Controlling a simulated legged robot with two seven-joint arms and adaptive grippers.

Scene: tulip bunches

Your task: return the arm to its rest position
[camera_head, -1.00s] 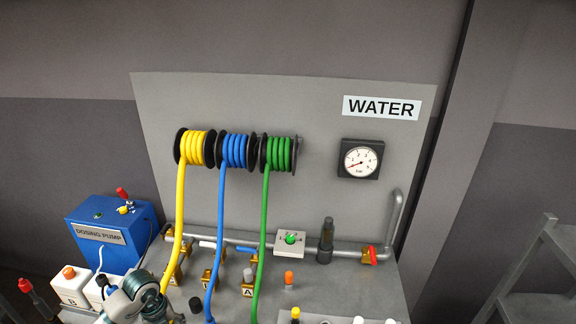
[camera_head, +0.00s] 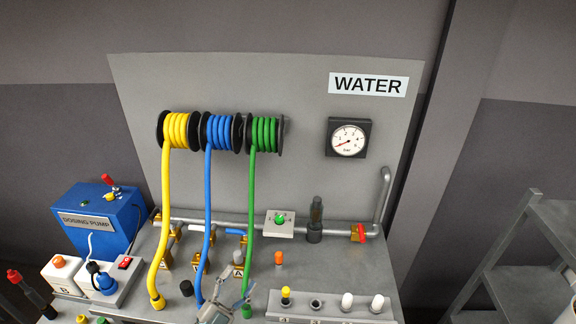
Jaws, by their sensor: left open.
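My left gripper (camera_head: 230,292) shows at the bottom edge, its grey fingers apart and nothing seen between them. It lies in front of the bench, between the lower ends of the blue hose (camera_head: 207,220) and the green hose (camera_head: 251,220). I cannot tell whether it touches either hose. The yellow hose (camera_head: 165,210) hangs further left, its lower end at the bench front. The rest of my left arm is mostly cut off by the bottom edge. My right gripper is not in view.
A blue dosing pump (camera_head: 98,218) stands at the left. A pipe with brass valves, a dark upright fitting (camera_head: 315,220) and a red-handled valve (camera_head: 360,234) runs along the bench back. A grey shelf (camera_head: 520,250) stands right.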

